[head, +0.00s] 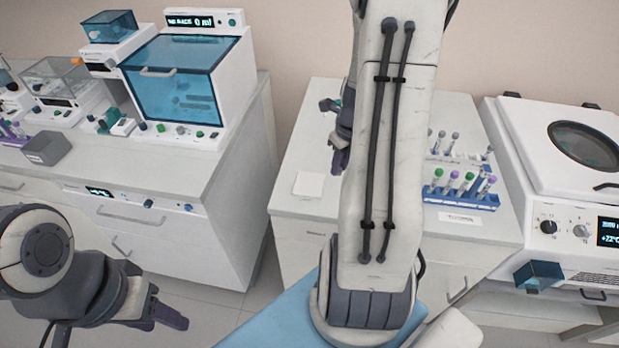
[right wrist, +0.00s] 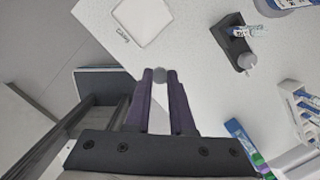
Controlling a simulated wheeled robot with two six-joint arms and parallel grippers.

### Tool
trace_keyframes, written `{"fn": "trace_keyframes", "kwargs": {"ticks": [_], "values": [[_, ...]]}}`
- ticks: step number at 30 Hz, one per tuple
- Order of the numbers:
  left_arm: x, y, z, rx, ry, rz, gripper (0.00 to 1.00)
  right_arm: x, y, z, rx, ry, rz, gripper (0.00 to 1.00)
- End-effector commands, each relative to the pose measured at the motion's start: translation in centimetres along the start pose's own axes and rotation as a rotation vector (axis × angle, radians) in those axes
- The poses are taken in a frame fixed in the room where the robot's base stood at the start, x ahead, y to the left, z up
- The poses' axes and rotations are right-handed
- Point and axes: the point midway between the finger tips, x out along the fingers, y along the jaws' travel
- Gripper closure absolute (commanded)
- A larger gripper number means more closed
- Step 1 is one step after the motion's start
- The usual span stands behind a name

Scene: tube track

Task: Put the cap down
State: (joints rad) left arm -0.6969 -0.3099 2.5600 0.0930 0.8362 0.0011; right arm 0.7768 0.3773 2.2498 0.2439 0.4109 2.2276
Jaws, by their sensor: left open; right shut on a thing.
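A small grey cap (right wrist: 160,73) is between the purple fingertips of my right gripper (right wrist: 160,82), which is shut on it. In the head view my right gripper (head: 340,158) is partly hidden by my arm, and the cap is not visible there. A white square pad (right wrist: 138,18) marked "Caps" lies on the table just beyond the fingertips in the right wrist view. The pad also shows in the head view (head: 308,185), left of my right arm, and looks empty. My left gripper (head: 168,312) is open and empty, low at the left, away from the table.
A blue rack (head: 460,199) of capped tubes stands on the table right of my right arm. A dark holder (right wrist: 234,42) with a tube stands right of the pad in the right wrist view. A centrifuge-like machine (head: 560,150) is at the right.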

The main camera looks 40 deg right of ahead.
Motion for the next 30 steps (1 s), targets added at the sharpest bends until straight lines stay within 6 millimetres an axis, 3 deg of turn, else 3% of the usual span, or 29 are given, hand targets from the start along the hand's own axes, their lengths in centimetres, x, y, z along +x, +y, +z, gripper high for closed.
{"fn": "trace_keyframes", "kwargs": {"ticks": [6, 12, 16, 24, 30], "values": [[-1.4, 0.1, -0.1, -0.001, 0.0, 0.0, 0.5, 3.6, 2.4, 4.2, -0.008, 0.004, 0.003, 1.0], [-2.0, 0.1, -0.1, -0.001, 0.0, 0.0, 0.5, 5.8, 3.6, 6.6, -0.004, 0.001, 0.001, 1.0], [-2.0, 0.1, -0.1, -0.001, 0.0, 0.0, 0.5, 6.6, 3.8, 6.9, -0.003, 0.001, 0.001, 1.0], [-1.4, 0.1, -0.1, -0.001, 0.0, 0.0, 0.5, 10.2, 3.8, 6.4, -0.002, 0.0, 0.001, 1.0], [-1.5, 0.1, -0.1, -0.001, 0.0, 0.0, 0.5, 10.2, 3.7, 6.4, -0.003, -0.001, -0.001, 1.0]]}}
